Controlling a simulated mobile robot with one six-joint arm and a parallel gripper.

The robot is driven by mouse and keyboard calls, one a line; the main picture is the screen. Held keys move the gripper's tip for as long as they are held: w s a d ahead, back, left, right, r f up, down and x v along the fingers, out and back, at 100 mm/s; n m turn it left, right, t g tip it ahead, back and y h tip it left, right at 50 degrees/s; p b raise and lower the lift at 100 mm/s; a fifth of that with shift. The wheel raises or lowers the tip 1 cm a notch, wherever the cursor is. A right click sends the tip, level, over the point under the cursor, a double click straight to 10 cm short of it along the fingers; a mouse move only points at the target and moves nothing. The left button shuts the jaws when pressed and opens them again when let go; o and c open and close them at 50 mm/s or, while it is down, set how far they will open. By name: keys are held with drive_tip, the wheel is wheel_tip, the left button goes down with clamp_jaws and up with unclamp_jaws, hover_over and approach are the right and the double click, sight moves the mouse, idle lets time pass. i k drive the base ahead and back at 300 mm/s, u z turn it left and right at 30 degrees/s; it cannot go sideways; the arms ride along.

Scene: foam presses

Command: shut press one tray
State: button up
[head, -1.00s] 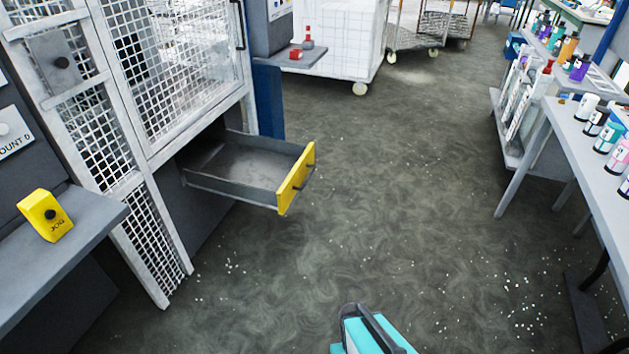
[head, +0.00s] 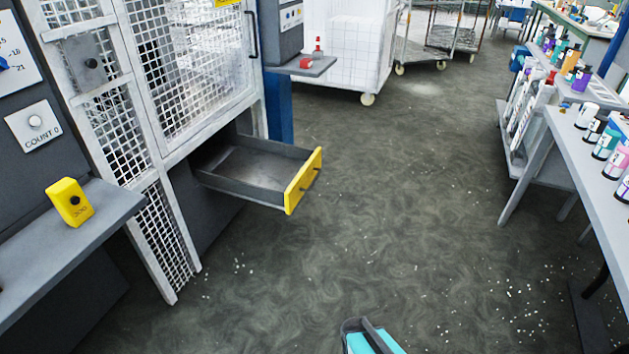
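The press tray (head: 240,188) is a grey drawer with a yellow front (head: 304,181) and a dark handle. It sticks out to the right from the base of the caged press (head: 190,85) at left, pulled well open. The tray looks empty. A teal and dark part of my own body shows at the bottom edge. My gripper's fingers do not show, so its state is hidden.
A grey shelf (head: 75,245) with a yellow jog box (head: 69,202) juts out at left. A white cart (head: 345,50) stands at the back. A bench (head: 590,150) with several bottles lines the right. The speckled floor between (head: 400,210) is clear.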

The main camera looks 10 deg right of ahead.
sight(266, 172)
drive_tip(key=u, duration=0.1)
drive_tip(key=i, duration=0.95)
drive_tip(key=z, duration=0.1)
drive_tip(key=k, duration=1.3)
drive_tip(key=u, duration=0.4)
drive_tip(key=i, duration=0.8)
drive_tip(key=u, duration=0.35)
